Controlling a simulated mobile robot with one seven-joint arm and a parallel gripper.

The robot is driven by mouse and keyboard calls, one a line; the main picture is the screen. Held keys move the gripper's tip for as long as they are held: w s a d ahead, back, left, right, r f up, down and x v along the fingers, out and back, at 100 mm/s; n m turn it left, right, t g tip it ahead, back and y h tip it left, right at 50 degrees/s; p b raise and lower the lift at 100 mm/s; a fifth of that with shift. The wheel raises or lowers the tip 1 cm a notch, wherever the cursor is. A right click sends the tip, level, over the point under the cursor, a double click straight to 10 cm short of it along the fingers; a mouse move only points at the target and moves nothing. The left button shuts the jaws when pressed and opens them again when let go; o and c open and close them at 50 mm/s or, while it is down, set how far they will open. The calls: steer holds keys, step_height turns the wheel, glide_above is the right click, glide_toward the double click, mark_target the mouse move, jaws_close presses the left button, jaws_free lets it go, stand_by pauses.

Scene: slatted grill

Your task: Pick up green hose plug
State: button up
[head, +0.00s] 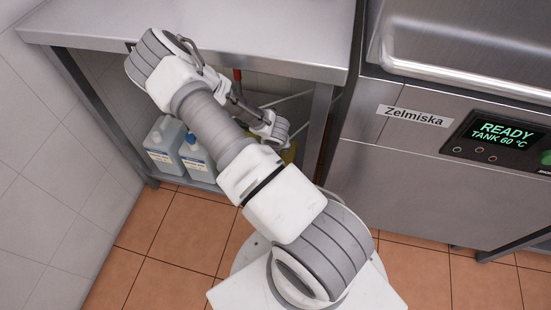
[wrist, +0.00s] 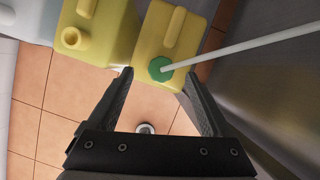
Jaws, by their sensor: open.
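The green hose plug (wrist: 159,69) sits on the top of a yellow canister (wrist: 173,32) in the wrist view. A pale hose (wrist: 240,43) runs from the plug to the upper right. My gripper (wrist: 158,80) is open, with its two dark fingers pointing toward the canister. Nothing is held. In the head view my arm hides the gripper and the plug.
Another yellow canister (wrist: 90,30) with an open neck stands left of the plugged one. A metal panel (wrist: 280,90) is close on the right. A steel machine (head: 400,170) stands beside the table.

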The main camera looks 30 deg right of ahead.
steer(key=b+x, duration=0.2)
steer(key=x, duration=0.3)
steer(key=shift+s+f+b, duration=0.1)
steer(key=shift+s+b, duration=0.05)
steer(key=shift+b, duration=0.2)
jaws_close()
